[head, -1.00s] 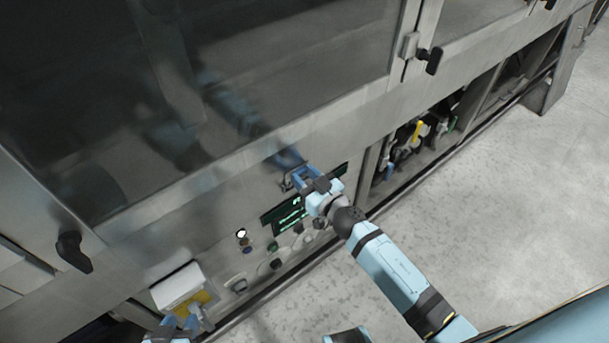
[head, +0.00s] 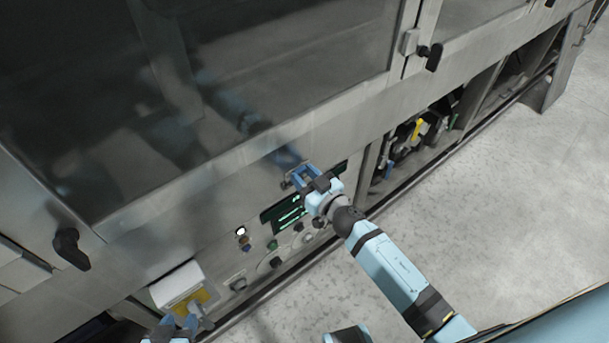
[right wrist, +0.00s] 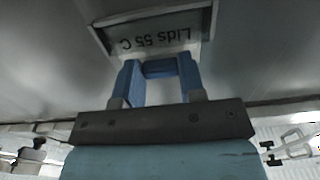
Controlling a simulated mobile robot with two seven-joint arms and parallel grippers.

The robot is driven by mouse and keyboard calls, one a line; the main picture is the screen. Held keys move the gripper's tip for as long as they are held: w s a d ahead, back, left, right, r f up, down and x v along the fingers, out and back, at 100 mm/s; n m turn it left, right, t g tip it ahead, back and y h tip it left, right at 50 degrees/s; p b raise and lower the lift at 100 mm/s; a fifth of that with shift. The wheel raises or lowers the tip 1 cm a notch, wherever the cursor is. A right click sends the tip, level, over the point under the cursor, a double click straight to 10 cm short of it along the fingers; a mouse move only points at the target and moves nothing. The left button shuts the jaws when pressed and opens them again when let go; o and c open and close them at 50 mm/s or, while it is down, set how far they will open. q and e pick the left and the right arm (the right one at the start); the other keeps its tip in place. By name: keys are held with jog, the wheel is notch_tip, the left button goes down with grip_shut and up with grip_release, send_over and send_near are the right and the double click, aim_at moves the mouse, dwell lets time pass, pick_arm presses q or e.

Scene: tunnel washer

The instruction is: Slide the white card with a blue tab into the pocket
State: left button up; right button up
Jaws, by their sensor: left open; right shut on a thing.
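My right gripper (head: 302,176) is at the machine's front panel, above the dark display. In the right wrist view its blue fingers (right wrist: 159,78) are shut on the blue tab (right wrist: 158,69) of the white card (right wrist: 158,54). The card lies at a grey-framed pocket (right wrist: 98,35), with its tab end sticking out towards me. Upside-down text "Lids 55 C" shows inside the frame. I cannot tell how deep the card sits. In the head view the gripper mostly hides the card and pocket. My left gripper (head: 183,326) is open at the bottom edge, below a white box.
The white box (head: 177,284) with a yellow label sticks out of the panel at lower left. A display (head: 284,212) with green lines, knobs and buttons (head: 241,232) sit below the right gripper. Black door handles (head: 70,249) stand out. The floor at right is clear.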

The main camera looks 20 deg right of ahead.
pick_arm(q)
jog(key=shift+d, duration=0.15)
pick_arm(e)
jog(key=shift+f, duration=0.1)
jog(key=o, duration=0.8)
pick_arm(q)
jog(key=shift+a, duration=0.2)
pick_arm(e)
jog(key=shift+o, duration=0.9)
jog(key=shift+s, duration=0.1)
pick_arm(q)
jog(key=shift+d+r, duration=0.1)
pick_arm(e)
jog(key=shift+f, duration=0.1)
pick_arm(q)
jog(key=shift+r, duration=0.25)
pick_arm(e)
jog(key=v, duration=1.3)
jog(key=shift+s+d+r, duration=0.25)
jog(key=shift+s, duration=0.05)
